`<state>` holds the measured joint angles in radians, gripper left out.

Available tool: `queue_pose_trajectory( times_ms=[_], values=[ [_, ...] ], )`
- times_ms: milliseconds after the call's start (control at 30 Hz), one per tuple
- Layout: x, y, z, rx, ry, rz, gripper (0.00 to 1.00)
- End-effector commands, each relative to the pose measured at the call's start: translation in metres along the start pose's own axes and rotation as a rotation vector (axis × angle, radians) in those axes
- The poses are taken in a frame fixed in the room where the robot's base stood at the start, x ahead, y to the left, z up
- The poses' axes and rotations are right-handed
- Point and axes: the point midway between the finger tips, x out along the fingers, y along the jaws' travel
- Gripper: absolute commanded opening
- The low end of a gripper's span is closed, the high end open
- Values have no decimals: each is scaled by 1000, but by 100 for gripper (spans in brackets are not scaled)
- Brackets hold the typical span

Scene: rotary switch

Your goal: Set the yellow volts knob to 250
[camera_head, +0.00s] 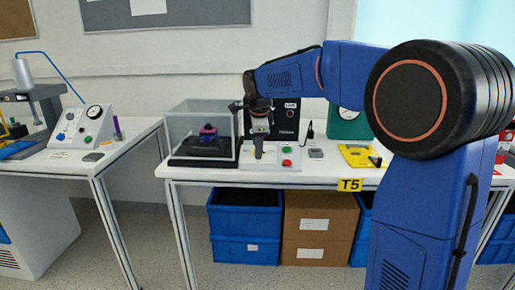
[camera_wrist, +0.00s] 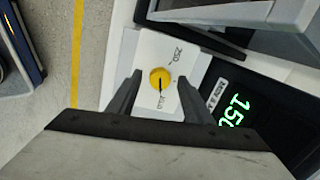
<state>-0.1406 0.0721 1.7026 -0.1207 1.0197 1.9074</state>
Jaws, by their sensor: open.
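The yellow volts knob (camera_wrist: 160,79) sits on a white panel (camera_wrist: 160,48) in the wrist view. Its dark pointer line points down toward a label that seems to read 150. The label 250 (camera_wrist: 179,52) is at its upper right. A green display (camera_wrist: 236,111) reads what looks like 150, partly cut off. My gripper (camera_wrist: 160,76) is open, with one finger on each side of the knob; I cannot tell whether they touch it. In the head view my gripper (camera_head: 258,128) points down over the panel, and the knob is not clear there.
A clear case (camera_head: 205,128) on a black base stands left of the panel. Red and green buttons (camera_head: 287,155) are to its right. A black unit (camera_head: 287,118) stands behind. A yellow device (camera_head: 358,155) lies farther right on the table (camera_head: 215,172).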

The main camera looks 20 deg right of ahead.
Motion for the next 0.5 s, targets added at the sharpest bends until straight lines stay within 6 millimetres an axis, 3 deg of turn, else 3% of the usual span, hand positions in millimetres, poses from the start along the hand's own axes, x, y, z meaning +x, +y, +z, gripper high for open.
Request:
queue_pose_trajectory(
  times_ms=[400, 433, 500],
  values=[
    [9, 0, 0, 0, 0, 0, 46],
    [9, 0, 0, 0, 0, 0, 44],
    [9, 0, 0, 0, 0, 0, 27]
  ],
)
